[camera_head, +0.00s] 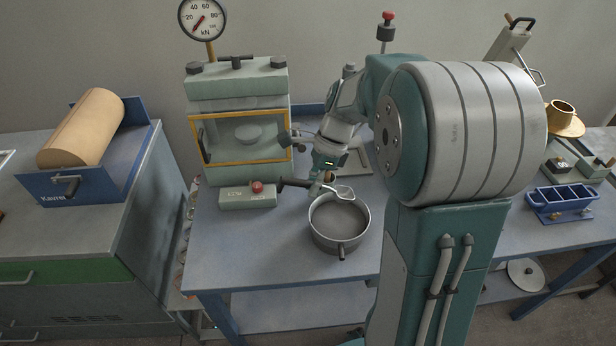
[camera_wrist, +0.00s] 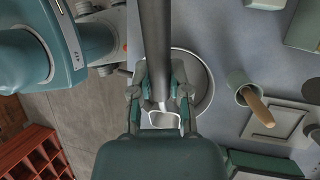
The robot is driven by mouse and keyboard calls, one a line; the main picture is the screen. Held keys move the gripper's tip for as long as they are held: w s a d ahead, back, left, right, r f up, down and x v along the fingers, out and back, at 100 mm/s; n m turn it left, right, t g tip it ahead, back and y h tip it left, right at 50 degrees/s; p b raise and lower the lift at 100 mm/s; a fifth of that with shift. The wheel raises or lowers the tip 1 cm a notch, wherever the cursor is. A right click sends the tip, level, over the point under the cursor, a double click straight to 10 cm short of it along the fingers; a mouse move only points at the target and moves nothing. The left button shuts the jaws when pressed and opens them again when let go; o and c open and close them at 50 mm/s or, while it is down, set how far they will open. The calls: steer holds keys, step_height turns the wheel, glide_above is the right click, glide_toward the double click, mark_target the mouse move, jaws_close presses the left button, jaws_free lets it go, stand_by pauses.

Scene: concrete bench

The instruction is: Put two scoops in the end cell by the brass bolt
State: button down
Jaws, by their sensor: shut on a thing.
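The pan holds grey material. In the wrist view, the scoop bowl (camera_wrist: 163,119) shows between the fingers (camera_wrist: 160,88), above the pan (camera_wrist: 207,78); I cannot tell whether it carries material. A blue mould (camera_head: 562,203) with open cells in a row stands at the far right of the bench. I cannot make out a brass bolt on it.
A press (camera_head: 240,110) with a yellow-framed window stands behind the pan on the left, with a red-knobbed box (camera_head: 248,195) before it. A cup with a wooden-handled tool (camera_wrist: 257,106) shows in the wrist view. My arm hides the bench between pan and mould.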

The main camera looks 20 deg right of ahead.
steer(key=shift+s+d+f+y, duration=0.15)
steer(key=shift+d+f+y, duration=0.35)
steer(key=shift+f+y, duration=0.45)
step_height(320, 180, down, 7)
steer(key=d+y, duration=0.1)
steer(key=y, duration=0.2)
steer(key=shift+n+t, duration=0.3)
steer(key=shift+t, duration=0.1)
steer(key=shift+s+r, duration=0.1)
steer(key=shift+r, duration=0.05)
steer(key=a+r+g+h, duration=0.1)
steer(key=a+r+h, duration=0.2)
steer(key=r+h, duration=0.3)
steer(key=shift+w+a+m+h, duration=0.2)
steer(key=shift+w+m+h, duration=0.2)
steer(key=shift+h, duration=0.35)
steer(key=shift+s+d, duration=0.1)
